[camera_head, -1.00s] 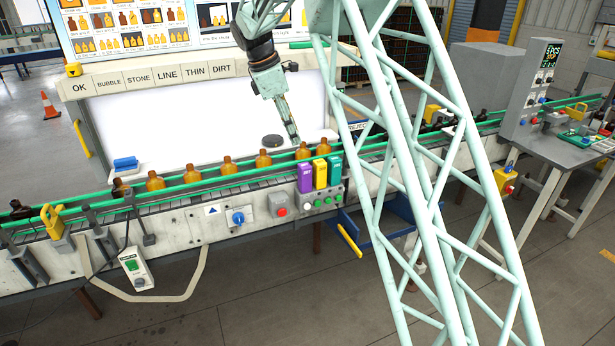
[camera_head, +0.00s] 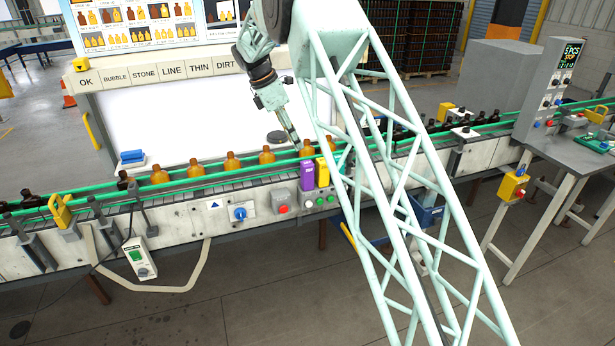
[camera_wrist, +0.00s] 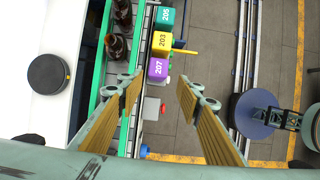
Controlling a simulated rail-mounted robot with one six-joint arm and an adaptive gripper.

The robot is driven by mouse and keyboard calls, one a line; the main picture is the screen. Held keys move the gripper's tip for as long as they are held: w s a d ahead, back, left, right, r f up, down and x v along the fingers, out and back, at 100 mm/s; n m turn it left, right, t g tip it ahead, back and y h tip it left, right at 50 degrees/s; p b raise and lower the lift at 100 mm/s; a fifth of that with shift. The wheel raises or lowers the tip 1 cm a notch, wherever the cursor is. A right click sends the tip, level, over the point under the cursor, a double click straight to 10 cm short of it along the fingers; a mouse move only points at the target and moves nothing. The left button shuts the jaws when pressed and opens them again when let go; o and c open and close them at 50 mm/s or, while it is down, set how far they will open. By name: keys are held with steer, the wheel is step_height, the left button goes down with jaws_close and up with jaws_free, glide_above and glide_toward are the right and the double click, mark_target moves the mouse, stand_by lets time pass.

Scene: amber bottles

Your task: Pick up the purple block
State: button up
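The purple block (camera_head: 307,175) stands upright at the near edge of the conveyor, at the left end of a short row of blocks. In the wrist view the purple block (camera_wrist: 158,69), marked 207, lies just beyond my fingertips, roughly centred between them. My gripper (camera_wrist: 158,84) is open, with nothing between its fingers. In the head view my gripper (camera_head: 295,141) points down by the amber bottles, above and slightly left of the block. The exact gap to the block cannot be told.
A yellow block (camera_wrist: 161,42) and a green block (camera_wrist: 165,16) stand beside the purple one. Amber bottles (camera_head: 267,155) line the conveyor (camera_head: 180,205) behind the blocks. A control panel with a red button (camera_head: 282,208) is below left. A black disc (camera_wrist: 47,74) lies on the white surface.

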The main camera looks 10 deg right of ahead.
mark_target(306, 163)
steer(key=shift+f, duration=0.1)
steer(key=x, duration=0.7)
steer(key=shift+d+f, duration=0.2)
steer(key=shift+f, duration=0.1)
steer(key=shift+d+f, duration=0.1)
steer(key=shift+f, duration=0.25)
steer(key=shift+f, duration=0.1)
steer(key=shift+x, duration=2.55)
steer(key=shift+w, duration=0.2)
steer(key=shift+c, duration=0.9)
steer(key=c, duration=0.5)
